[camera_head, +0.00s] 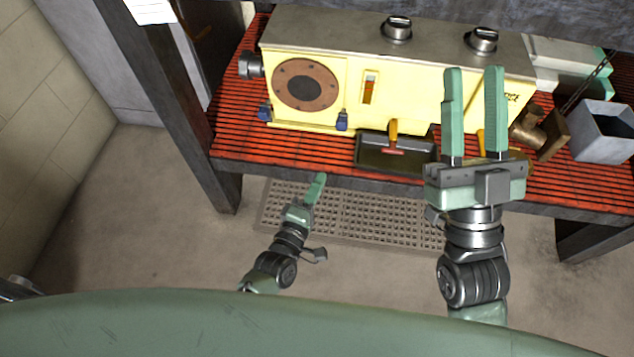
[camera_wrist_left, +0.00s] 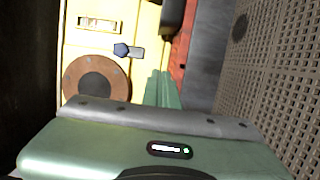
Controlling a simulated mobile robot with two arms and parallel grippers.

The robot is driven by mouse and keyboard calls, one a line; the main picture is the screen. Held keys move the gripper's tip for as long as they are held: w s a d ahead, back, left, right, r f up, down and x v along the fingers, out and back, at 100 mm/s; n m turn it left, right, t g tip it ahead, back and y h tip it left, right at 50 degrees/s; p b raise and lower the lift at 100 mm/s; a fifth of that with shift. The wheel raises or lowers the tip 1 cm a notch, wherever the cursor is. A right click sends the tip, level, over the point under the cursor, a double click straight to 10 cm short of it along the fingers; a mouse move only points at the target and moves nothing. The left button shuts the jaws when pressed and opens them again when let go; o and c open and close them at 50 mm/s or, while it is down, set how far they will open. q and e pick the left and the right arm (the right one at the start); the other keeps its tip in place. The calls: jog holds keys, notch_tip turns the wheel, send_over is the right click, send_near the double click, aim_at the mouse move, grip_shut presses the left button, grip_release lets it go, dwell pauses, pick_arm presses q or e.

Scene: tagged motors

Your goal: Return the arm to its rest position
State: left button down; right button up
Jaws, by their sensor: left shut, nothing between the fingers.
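My left gripper (camera_head: 318,188) is shut and empty in the head view, low in front of the bench, over the floor grate. Its closed green fingers also show in the left wrist view (camera_wrist_left: 162,90), pointing toward the bench. My right gripper (camera_head: 474,112) is open, with its two green fingers apart and pointing up in the picture. It hangs in front of the right part of the yellow machine (camera_head: 355,98) and hides part of it. Nothing shows between its fingers.
The machine stands on a red slatted bench (camera_head: 232,137). A dark tray (camera_head: 372,158) with a red-and-yellow-handled tool (camera_head: 393,135) lies at the bench front. A brass fitting (camera_head: 528,122) and a grey bin (camera_head: 602,128) are at right. A perforated grate (camera_head: 365,215) lies on the floor below.

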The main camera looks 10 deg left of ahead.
pick_arm(q)
jog(key=shift+s+a, duration=0.1)
jog(key=shift+s, duration=0.35)
pick_arm(e)
jog(key=shift+w+f+g, duration=0.3)
jog(key=shift+w+f, duration=0.1)
jog(key=shift+f, duration=0.05)
